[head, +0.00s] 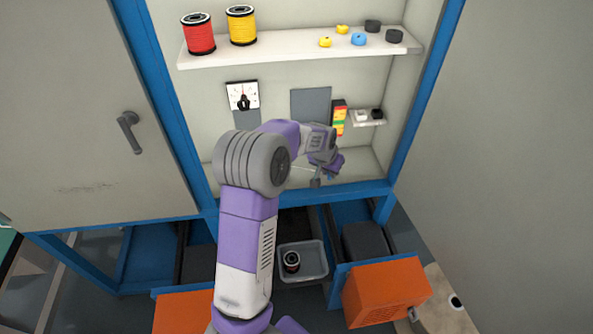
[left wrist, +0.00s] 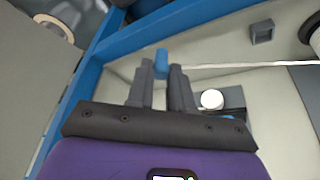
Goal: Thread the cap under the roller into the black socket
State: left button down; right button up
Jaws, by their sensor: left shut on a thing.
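My left gripper (left wrist: 160,72) is shut on a small blue cap (left wrist: 161,63), which sits between its fingertips in the left wrist view. A thin white cable (left wrist: 250,66) runs from beside the fingers to the right edge. A dark square block with a hole (left wrist: 262,32), likely the black socket, is apart from the cap, at the upper right. A dark round part (left wrist: 306,28) at the right edge may be the roller. In the head view my left gripper (head: 316,181) is low in the cabinet opening; the cap is too small to tell there. My right gripper is out of view.
A shelf (head: 290,49) holds a red spool (head: 198,34), a yellow spool (head: 241,25) and several small caps. A blue frame (head: 410,100) borders the cabinet. Below are a grey bin (head: 313,270) and an open orange drawer (head: 385,292). A white button (left wrist: 212,99) is near my fingers.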

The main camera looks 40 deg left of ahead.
pick_arm(q)
jog(key=a+f+n, duration=0.1)
jog(key=a+f, duration=0.1)
jog(key=a, duration=0.2)
jog(key=a+f+n+y+b, duration=0.1)
jog(key=a+f, duration=0.2)
jog(key=a, duration=0.2)
jog(key=a+f+n+b, duration=0.1)
jog(key=a+f, duration=0.2)
jog(key=a, duration=0.2)
jog(key=shift+s+a+y, duration=0.1)
jog(key=shift+y, duration=0.2)
jog(key=shift+w+d+r+p, duration=0.1)
jog(key=shift+w+d+p, duration=0.4)
jog(key=shift+w+d, duration=1.3)
jog(key=shift+w+d+f+p, duration=0.1)
jog(key=shift+w+d+p, duration=0.45)
jog(key=shift+w+d, duration=1.3)
jog(key=shift+w+d+r+p, duration=0.1)
jog(key=shift+w+d+p, duration=0.4)
jog(key=shift+w+d, duration=1.3)
jog(key=shift+w+a, duration=0.35)
jog(key=shift+a, duration=0.1)
